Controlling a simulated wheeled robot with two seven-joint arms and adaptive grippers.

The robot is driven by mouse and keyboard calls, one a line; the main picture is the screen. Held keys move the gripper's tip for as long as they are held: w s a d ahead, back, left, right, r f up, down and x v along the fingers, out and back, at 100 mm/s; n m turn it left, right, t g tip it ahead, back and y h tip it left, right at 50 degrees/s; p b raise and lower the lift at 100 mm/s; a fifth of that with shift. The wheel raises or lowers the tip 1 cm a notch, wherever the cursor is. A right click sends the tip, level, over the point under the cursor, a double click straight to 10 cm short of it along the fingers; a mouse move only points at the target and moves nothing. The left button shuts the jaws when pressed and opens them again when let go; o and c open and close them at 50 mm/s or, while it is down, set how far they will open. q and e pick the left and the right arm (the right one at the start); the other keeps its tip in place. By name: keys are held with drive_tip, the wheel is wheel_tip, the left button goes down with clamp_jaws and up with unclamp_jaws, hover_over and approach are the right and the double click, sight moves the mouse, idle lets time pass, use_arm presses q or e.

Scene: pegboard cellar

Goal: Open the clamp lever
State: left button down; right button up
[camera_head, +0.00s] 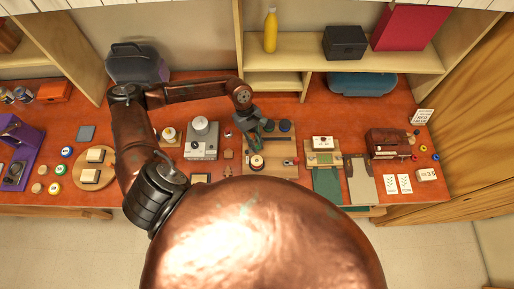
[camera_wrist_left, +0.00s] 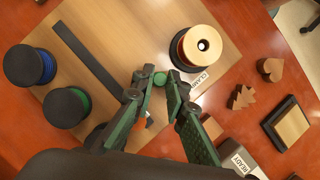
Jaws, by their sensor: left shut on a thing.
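My left gripper (camera_head: 248,129) is over the left part of a wooden board (camera_head: 289,176). In the left wrist view its green-padded fingers (camera_wrist_left: 158,82) are nearly together at the tips, shut on what I take to be the clamp lever, mostly hidden. A small orange piece (camera_wrist_left: 150,122) shows between the fingers. A round cream-topped post (camera_wrist_left: 197,47) on a dark base stands just beyond the tips, beside a label reading CLAMP (camera_wrist_left: 201,78); the head view shows it too (camera_head: 256,162). My right gripper is not in view.
Two dark-rimmed spools, one blue (camera_wrist_left: 30,65) and one green (camera_wrist_left: 67,107), stand on the board beside a dark strip (camera_wrist_left: 87,58). Wooden pieces (camera_wrist_left: 270,69), a dark-framed tile (camera_wrist_left: 287,124) and a READY sign (camera_wrist_left: 238,162) lie off the board. A grey machine (camera_head: 202,140) stands left.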

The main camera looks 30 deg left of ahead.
use_arm(q)
drive_tip(key=shift+w+a+n+t+b, duration=0.15)
drive_tip(key=shift+a+n+t+b, duration=0.1)
drive_tip(key=shift+n+b, duration=0.25)
drive_tip(key=shift+w+a+n+t+b, duration=0.15)
drive_tip(key=shift+a+n+b, duration=0.1)
drive_tip(key=shift+n, duration=0.45)
drive_tip(key=c, duration=1.9)
unclamp_jaws()
drive_tip(key=shift+c, duration=0.2)
drive_tip(key=s+v, duration=0.1)
drive_tip(key=v, duration=1.1)
drive_tip(key=shift+w, duration=0.4)
drive_tip(key=shift+a, duration=0.15)
